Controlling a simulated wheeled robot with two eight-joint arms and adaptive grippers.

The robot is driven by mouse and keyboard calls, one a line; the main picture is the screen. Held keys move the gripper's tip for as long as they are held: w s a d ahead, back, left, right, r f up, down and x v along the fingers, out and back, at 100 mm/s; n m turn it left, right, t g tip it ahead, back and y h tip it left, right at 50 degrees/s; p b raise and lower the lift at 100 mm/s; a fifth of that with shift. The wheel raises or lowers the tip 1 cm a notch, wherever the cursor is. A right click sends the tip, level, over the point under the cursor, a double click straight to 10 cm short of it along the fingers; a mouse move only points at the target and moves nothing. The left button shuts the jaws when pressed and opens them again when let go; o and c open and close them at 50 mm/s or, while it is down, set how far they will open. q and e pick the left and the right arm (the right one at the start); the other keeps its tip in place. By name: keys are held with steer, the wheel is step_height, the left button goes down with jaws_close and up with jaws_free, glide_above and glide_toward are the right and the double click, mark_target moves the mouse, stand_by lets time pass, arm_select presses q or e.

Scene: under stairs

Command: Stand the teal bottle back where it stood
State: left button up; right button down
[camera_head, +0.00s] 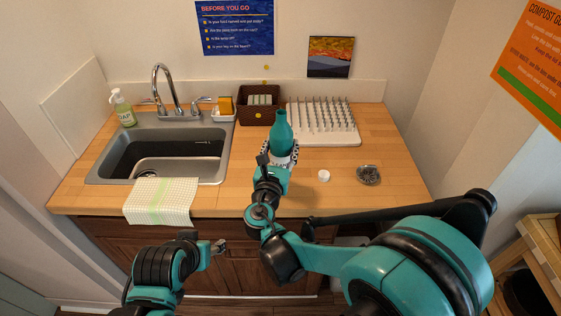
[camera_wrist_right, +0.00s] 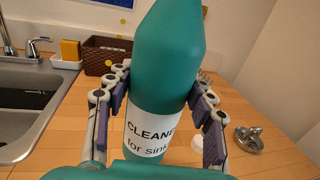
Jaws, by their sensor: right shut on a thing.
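The teal bottle (camera_head: 282,133) is upright over the wooden counter between the sink and the white peg rack. It has a white label reading "CLEANER for sink", seen in the right wrist view (camera_wrist_right: 165,75). My right gripper (camera_head: 280,152) is shut on the bottle, with a finger on each side of it; the fingers also show in the right wrist view (camera_wrist_right: 160,110). The bottle's base is hidden, so I cannot tell whether it touches the counter. My left gripper (camera_head: 219,247) is low in front of the cabinet, away from the bottle; its jaw state is unclear.
The sink (camera_head: 228,150) is left, with a towel (camera_head: 160,201) over its front edge. Behind stand a brown basket (camera_head: 244,118) and the peg rack (camera_head: 340,139). Counter (camera_head: 398,160) is clear at far right.

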mark_target(279, 154)
steer(key=shift+w+a+f+b, duration=0.15)
steer(key=shift+w+f+b, duration=0.35)
steer(key=shift+f, duration=0.5)
steer(key=shift+w+a+f+b, duration=0.1)
steer(key=shift+w+f+b, duration=0.35)
steer(key=shift+f, duration=0.5)
steer(key=shift+w+a+f+b, duration=0.15)
steer(key=shift+w+f+b, duration=0.35)
steer(key=shift+f, duration=0.5)
steer(key=shift+r, duration=0.1)
steer(key=c, duration=0.6)
jaws_free()
steer(key=shift+f, duration=0.2)
steer(key=shift+r, duration=0.15)
